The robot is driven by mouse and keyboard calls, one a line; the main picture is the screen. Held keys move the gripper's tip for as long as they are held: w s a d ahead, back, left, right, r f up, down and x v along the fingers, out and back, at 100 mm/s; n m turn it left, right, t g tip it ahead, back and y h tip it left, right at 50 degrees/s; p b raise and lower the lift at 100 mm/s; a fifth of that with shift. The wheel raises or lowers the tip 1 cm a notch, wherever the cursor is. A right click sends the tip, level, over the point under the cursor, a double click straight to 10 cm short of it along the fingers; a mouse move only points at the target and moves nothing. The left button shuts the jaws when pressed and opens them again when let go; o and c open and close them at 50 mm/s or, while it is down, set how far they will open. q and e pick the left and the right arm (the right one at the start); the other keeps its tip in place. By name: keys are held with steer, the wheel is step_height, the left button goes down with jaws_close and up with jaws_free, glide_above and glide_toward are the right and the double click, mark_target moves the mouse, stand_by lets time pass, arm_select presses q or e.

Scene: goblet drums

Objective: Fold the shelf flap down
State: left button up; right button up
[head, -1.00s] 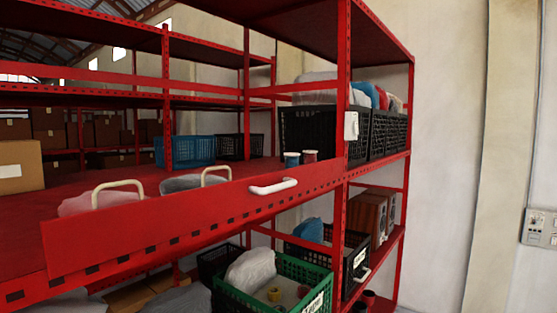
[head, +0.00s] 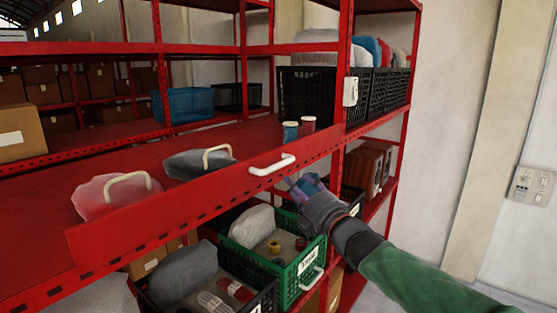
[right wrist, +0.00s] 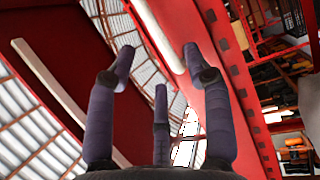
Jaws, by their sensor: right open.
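The red shelf flap (head: 205,195) stands up along the front edge of the middle shelf. Its white handle (head: 272,165) sits near its right end. My right gripper (head: 292,182) is just below and right of the handle, in front of the flap. In the right wrist view its fingers (right wrist: 158,62) are spread and empty. The white handle (right wrist: 158,34) and red flap (right wrist: 222,55) show beyond them. I cannot tell whether a finger touches the handle. My left gripper is not in view.
Behind the flap are a pink bundle (head: 112,196), a grey bundle (head: 196,165) and two small cups (head: 307,124). A green crate (head: 290,275) stands below the flap, close under my right gripper. Black crates (head: 320,95) stand at the right on the shelf.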

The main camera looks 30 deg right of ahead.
mark_target(280, 166)
steer(key=w+r+p, duration=0.1)
steer(key=w, duration=0.2)
steer(key=w+p, duration=0.1)
steer(key=w, duration=0.3)
steer(key=w+r+p, duration=0.1)
steer(key=w, duration=0.2)
steer(key=shift+w+d+r, duration=0.1)
steer(key=shift+w+r, duration=0.05)
steer(key=shift+r, duration=0.2)
steer(key=shift+c, duration=0.3)
jaws_close()
